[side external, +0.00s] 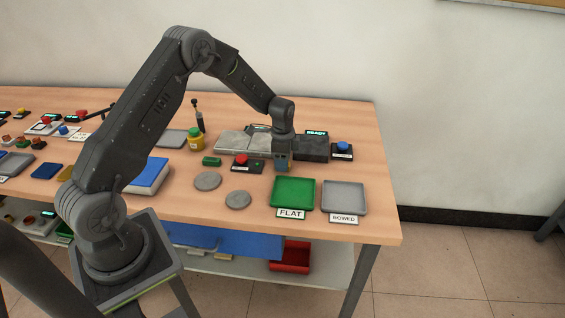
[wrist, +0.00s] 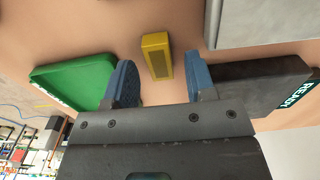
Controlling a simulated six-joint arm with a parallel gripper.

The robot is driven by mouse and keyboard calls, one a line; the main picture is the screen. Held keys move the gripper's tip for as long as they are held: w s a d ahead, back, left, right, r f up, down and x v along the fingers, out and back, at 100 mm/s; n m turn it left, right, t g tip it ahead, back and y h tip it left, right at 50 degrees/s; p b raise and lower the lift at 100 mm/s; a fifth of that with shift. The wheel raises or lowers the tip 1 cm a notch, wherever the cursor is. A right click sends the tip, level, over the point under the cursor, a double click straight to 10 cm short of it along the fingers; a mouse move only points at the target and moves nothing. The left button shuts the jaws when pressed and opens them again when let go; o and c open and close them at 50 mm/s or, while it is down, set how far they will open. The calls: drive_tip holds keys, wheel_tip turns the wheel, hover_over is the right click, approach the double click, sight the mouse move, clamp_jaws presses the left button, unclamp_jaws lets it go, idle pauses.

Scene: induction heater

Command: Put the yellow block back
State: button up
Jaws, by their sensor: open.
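The yellow block (wrist: 157,56) lies on the wooden table in the wrist view, a small upright-edged bar with a darker face. My gripper (wrist: 160,72) is open, with its two blue fingers on either side of the block in that picture. The block shows beyond the gripper body, in the gap between the fingers; I cannot tell how far below them it is. In the side view my gripper (side external: 283,163) points down at the front of the dark READY unit (side external: 311,148). The block is not clearly visible there, largely hidden by the gripper.
The green FLAT tray (side external: 292,193) and grey BOWED tray (side external: 344,196) stand at the table's front right. A red-button box (side external: 247,163) and a blue-button box (side external: 342,150) flank my gripper. Two grey discs (side external: 208,181) lie front left. A grey slab (side external: 246,143) stands behind.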

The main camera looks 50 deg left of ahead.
drive_tip(key=s+d+r+n+t, duration=0.1)
drive_tip(key=s+d+r, duration=0.1)
drive_tip(key=r, duration=0.7)
drive_tip(key=s+d+r, duration=0.1)
drive_tip(key=d+r, duration=0.1)
drive_tip(key=r, duration=0.7)
drive_tip(key=s+d+r+n+t, duration=0.2)
drive_tip(key=s+d+r+n, duration=0.1)
drive_tip(key=s+d+r, duration=0.4)
drive_tip(key=s+d+r+n+t, duration=0.1)
drive_tip(key=s+d+n, duration=0.1)
drive_tip(key=s, duration=0.7)
drive_tip(key=s+d+r+n+t, duration=0.1)
drive_tip(key=s+d+r+n, duration=0.1)
drive_tip(key=s, duration=0.7)
drive_tip(key=shift+s+d+n+t, duration=0.3)
drive_tip(key=shift+d+n, duration=0.2)
drive_tip(key=shift+d, duration=0.15)
drive_tip(key=shift+r, duration=0.1)
